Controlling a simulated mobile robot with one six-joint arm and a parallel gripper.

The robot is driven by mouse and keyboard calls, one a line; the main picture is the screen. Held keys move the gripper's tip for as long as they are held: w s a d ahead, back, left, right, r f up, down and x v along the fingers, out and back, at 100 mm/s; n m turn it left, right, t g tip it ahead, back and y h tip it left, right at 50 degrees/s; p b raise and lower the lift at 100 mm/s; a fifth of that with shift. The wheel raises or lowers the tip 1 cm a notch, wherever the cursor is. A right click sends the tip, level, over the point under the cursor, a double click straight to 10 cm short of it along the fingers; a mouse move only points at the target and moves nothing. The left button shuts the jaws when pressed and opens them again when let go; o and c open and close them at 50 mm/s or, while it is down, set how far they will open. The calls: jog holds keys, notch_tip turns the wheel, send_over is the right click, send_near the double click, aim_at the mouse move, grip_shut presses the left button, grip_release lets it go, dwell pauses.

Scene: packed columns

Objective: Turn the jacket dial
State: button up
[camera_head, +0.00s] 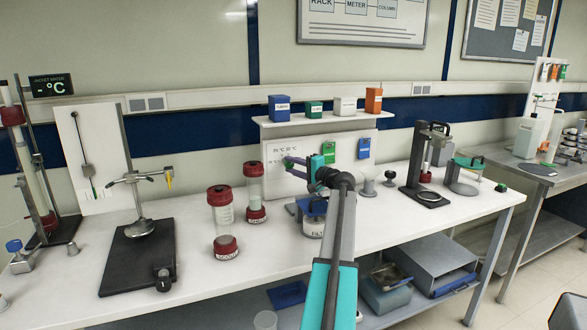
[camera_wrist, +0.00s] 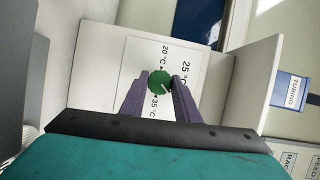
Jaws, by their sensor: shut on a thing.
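The jacket dial is a small round green knob (camera_wrist: 160,81) on a white panel (camera_wrist: 133,52), with a pale pointer mark on its face. Black labels around it read 20 °C, 25 °C and 35 °C in the wrist view. My gripper (camera_wrist: 159,77) is shut on the dial, one purple-grey finger on each side. In the head view my gripper (camera_head: 296,161) reaches the white panel on the back of the bench, and my arm hides part of it. The jacket water display (camera_head: 50,86) at the upper left shows a dash and °C.
A shelf (camera_head: 322,120) with several small boxes stands above the panel. Red-capped columns (camera_head: 221,214) stand left of my arm, with a black-based stand (camera_head: 138,255) farther left. Another black stand (camera_head: 425,195) is on the right. The front middle of the white bench is mostly clear.

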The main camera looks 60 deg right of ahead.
jog(key=shift+s+d+m, duration=0.3)
jog(key=shift+s, duration=0.05)
jog(key=o, duration=1)
jog(key=shift+o, duration=0.2)
jog(key=shift+w+a, duration=0.1)
jog(key=shift+a, duration=0.05)
jog(key=shift+r, duration=0.15)
